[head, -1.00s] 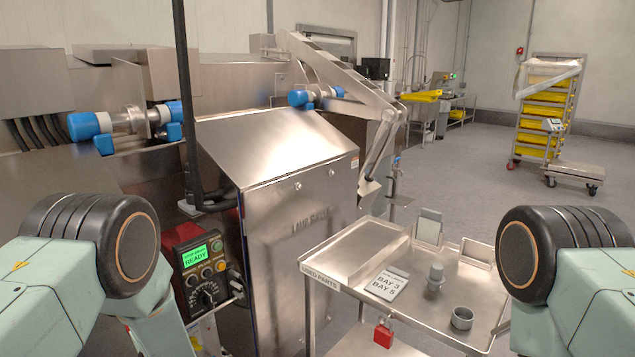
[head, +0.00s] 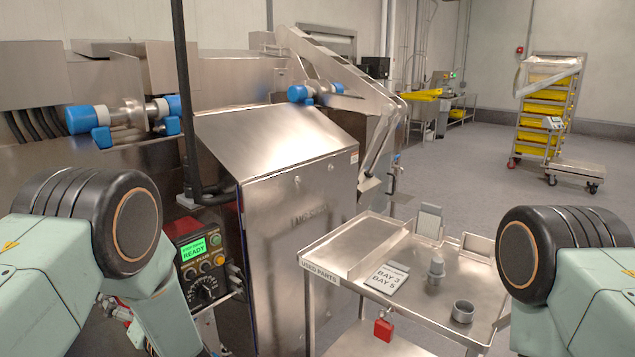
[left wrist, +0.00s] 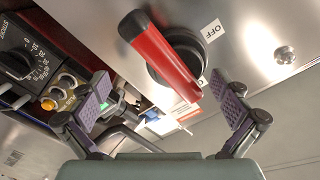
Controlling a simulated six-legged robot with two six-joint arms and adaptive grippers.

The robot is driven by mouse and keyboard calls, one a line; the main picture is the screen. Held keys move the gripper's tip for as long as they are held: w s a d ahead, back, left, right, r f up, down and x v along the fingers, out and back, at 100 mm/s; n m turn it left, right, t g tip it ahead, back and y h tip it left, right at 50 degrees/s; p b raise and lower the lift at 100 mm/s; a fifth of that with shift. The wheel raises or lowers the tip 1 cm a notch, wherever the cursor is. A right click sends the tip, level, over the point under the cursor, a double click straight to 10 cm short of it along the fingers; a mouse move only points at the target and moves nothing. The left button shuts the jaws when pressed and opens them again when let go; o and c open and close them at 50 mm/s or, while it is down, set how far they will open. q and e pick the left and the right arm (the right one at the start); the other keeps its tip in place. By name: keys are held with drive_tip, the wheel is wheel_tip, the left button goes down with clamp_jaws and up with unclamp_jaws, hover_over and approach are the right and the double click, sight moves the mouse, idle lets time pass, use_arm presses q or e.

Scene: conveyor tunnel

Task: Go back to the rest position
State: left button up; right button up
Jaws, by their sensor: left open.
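My left gripper (left wrist: 167,100) is open in the left wrist view, its two purple-padded fingers spread wide with nothing between the pads. A red switch handle (left wrist: 160,55) on a round black base shows beyond the fingers, near a white OFF label (left wrist: 212,30). Neither finger appears to touch the handle. In the head view my left arm bends down at the lower left, in front of the machine. My right arm's joint is at the right edge; its gripper is out of the picture.
A control box (head: 203,265) with a green READY screen stands close beside my left arm. A steel cart (head: 345,240) holds a BAY 3 / BAY 5 card (head: 387,278) and grey parts. A red padlock (head: 383,330) hangs from it. Open floor lies behind, right.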

use_arm(q)
drive_tip(key=shift+r+n+b, duration=0.2)
drive_tip(key=shift+n+b, duration=0.15)
drive_tip(key=shift+n, duration=0.9)
drive_tip(key=shift+r+n+b, duration=0.25)
drive_tip(key=shift+n+b, duration=0.15)
drive_tip(key=shift+n, duration=0.8)
drive_tip(key=shift+r+n+b, duration=0.2)
drive_tip(key=shift+n+b, duration=0.15)
drive_tip(key=shift+n, duration=0.9)
